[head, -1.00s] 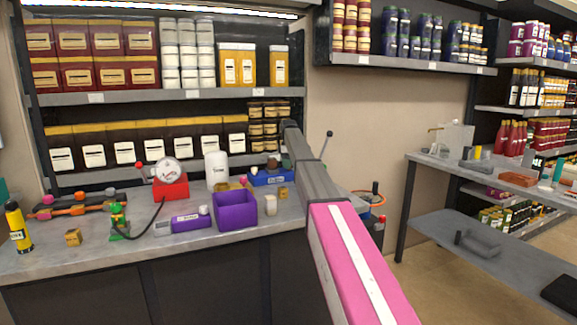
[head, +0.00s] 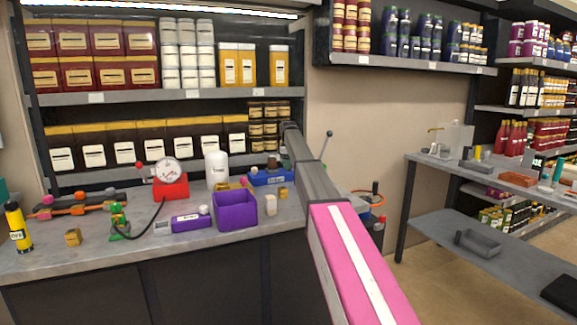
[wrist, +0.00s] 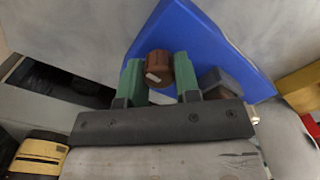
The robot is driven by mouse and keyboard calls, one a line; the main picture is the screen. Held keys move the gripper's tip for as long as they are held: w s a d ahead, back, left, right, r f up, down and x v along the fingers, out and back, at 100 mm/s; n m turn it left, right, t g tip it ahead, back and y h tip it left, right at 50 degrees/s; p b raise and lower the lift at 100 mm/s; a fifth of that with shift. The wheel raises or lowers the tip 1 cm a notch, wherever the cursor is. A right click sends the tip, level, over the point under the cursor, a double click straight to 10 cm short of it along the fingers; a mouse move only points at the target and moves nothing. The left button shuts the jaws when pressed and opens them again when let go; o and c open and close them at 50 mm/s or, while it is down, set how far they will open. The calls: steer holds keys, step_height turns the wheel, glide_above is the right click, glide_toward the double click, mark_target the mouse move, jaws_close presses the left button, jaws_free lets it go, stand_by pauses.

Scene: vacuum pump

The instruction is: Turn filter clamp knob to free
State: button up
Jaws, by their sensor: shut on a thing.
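The brown filter clamp knob (wrist: 158,66) has a pale mark on its face and sits over a blue base (wrist: 208,48) in the wrist view. My gripper (wrist: 160,74) has its two green fingers on either side of the knob, shut on it. In the head view the blue base (head: 265,179) stands at the back right of the bench, with a small brown top that I take for the knob (head: 272,161) above it. My arm covers part of that area, and I cannot make out the fingertips there.
A purple open box (head: 236,211), a white bottle (head: 216,170) and a red gauge stand (head: 171,187) are left of the blue base on the grey bench (head: 60,262). A small yellow block (head: 283,192) is close in front. Shelves with jars rise behind.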

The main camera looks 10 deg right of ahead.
steer(key=m, duration=0.8)
steer(key=shift+d+m, duration=0.1)
steer(key=shift+m, duration=0.3)
steer(key=m, duration=0.4)
steer(key=shift+m, duration=2)
steer(key=o, duration=0.9)
steer(key=shift+o, duration=0.2)
steer(key=shift+r, duration=0.1)
